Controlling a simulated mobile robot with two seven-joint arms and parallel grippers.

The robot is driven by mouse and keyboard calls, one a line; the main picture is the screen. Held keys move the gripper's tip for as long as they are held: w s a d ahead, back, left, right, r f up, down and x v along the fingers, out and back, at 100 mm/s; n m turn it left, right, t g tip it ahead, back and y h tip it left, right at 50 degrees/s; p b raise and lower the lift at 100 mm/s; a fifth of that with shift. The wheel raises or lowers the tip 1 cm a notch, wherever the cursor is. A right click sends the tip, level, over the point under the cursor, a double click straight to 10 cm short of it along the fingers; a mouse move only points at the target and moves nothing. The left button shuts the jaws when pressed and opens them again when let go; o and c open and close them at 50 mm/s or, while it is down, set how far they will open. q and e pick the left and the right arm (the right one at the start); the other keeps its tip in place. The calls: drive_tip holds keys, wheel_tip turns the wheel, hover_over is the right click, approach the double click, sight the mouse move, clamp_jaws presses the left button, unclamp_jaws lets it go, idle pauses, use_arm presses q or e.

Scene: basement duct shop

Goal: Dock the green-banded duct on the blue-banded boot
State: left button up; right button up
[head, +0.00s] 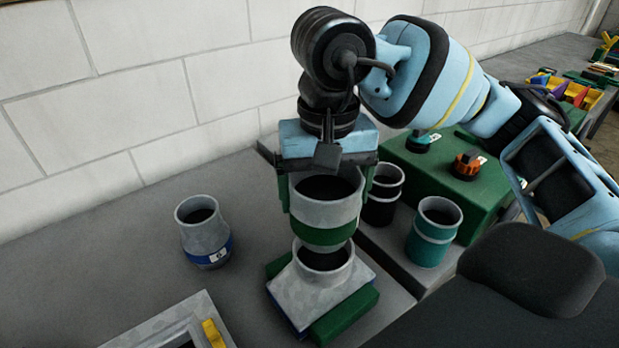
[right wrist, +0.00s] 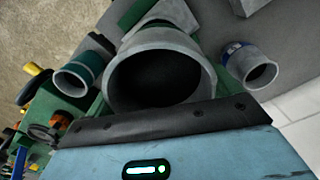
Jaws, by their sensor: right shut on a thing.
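The green-banded duct (head: 326,213) is a grey open cylinder with a wide green band. My right gripper (head: 325,180) is shut on it and holds it about upright. Its wide mouth fills the middle of the right wrist view (right wrist: 160,75). The boot (head: 323,282) stands below, with a round grey collar on a square flared base with a blue strip along its lower edge, between green blocks. The duct's lower end overlaps the collar's far rim in the head view; I cannot tell whether they touch. My left gripper is not in view.
A grey fitting with a blue band (head: 205,234) stands to the left. A teal-banded duct (head: 434,232) and a black-banded one (head: 381,195) stand to the right, near a green box (head: 478,190) with knobs. A grey frame (head: 150,335) lies at front left. A wall is behind.

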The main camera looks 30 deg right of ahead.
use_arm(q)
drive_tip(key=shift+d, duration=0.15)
use_arm(e)
drive_tip(key=shift+s+d, duration=0.1)
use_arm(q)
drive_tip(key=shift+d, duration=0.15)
use_arm(e)
drive_tip(key=shift+f, duration=0.2)
drive_tip(key=shift+f+b, duration=0.95)
drive_tip(key=shift+f, duration=1.75)
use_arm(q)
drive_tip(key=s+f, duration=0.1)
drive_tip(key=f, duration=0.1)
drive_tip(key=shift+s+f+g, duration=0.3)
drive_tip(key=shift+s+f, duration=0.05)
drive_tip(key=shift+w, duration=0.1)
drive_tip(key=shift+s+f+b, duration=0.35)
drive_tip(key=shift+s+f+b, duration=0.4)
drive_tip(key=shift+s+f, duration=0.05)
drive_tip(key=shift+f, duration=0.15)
use_arm(e)
drive_tip(key=shift+f, duration=0.6)
